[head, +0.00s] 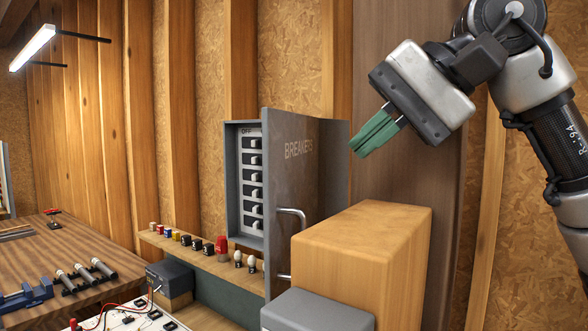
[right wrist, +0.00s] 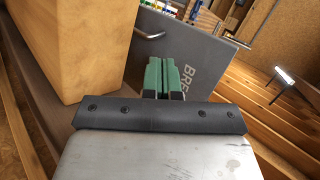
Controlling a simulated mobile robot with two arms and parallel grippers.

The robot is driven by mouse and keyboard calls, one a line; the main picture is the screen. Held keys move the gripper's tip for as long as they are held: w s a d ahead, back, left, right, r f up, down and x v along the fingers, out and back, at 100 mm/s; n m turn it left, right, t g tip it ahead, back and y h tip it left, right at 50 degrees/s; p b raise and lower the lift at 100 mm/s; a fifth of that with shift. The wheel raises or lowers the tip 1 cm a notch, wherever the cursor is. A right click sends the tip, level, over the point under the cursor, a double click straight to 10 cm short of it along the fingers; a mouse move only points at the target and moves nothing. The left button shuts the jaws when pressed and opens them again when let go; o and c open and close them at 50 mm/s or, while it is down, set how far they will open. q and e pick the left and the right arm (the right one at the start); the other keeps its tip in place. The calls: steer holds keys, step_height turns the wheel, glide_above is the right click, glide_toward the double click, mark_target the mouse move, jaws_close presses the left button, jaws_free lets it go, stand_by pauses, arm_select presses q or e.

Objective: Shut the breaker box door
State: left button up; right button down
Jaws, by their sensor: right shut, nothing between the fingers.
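The grey breaker box (head: 231,190) is on the back wall, with a column of switches showing inside. Its door (head: 318,170), marked "BREAKERS", stands open, swung out toward me on the box's right side, with a metal handle (head: 291,215) low on its face. My right gripper (head: 364,148) has green fingers, shut and empty, to the right of the door and apart from it in the head view. In the right wrist view the fingers (right wrist: 165,78) point toward the door face (right wrist: 205,62), and the handle (right wrist: 147,32) shows beyond them. My left gripper is not in view.
A tall wooden block (head: 372,240) stands in front of the door's lower right part. A grey box (head: 318,308) is at the front. A narrow shelf (head: 205,262) with several small items runs below the breaker box. A wooden workbench (head: 85,250) is at left.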

mark_target(272, 191)
steer(key=a+f+p, duration=0.1)
steer(key=a, duration=0.1)
steer(key=w+a+f+p, duration=0.1)
steer(key=a, duration=0.2)
steer(key=w+a+f+p, duration=0.1)
steer(key=a+f, duration=0.1)
steer(key=shift+a, duration=0.2)
steer(key=shift+w+a, duration=0.1)
steer(key=shift+a, duration=0.4)
steer(key=shift+w, duration=0.1)
